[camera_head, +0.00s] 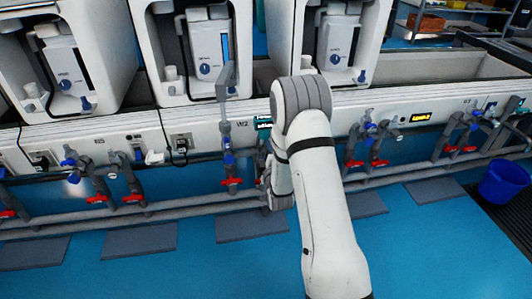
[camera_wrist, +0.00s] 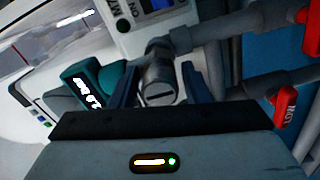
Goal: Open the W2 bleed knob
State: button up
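The W2 station is marked by a W2 label (camera_head: 242,124) on the white front panel in the head view. My gripper (camera_head: 268,187) is low in front of the pipes there, partly hidden by my arm. In the wrist view, a grey metal round knob with a slotted face (camera_wrist: 159,88) sits on a grey pipe fitting. The fingers of my gripper (camera_wrist: 158,92) stand on either side of this knob. Contact with the knob cannot be made out. I cannot tell for sure that this knob is the W2 bleed knob.
A teal display (camera_wrist: 84,86) is close left of the fingers. Red valve handles (camera_wrist: 286,106) and grey pipes are close on the right. In the head view, a red handle (camera_head: 231,181) hangs left of my gripper. Blue floor (camera_head: 190,262) is clear in front.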

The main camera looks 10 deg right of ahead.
jog(key=shift+o, duration=0.8)
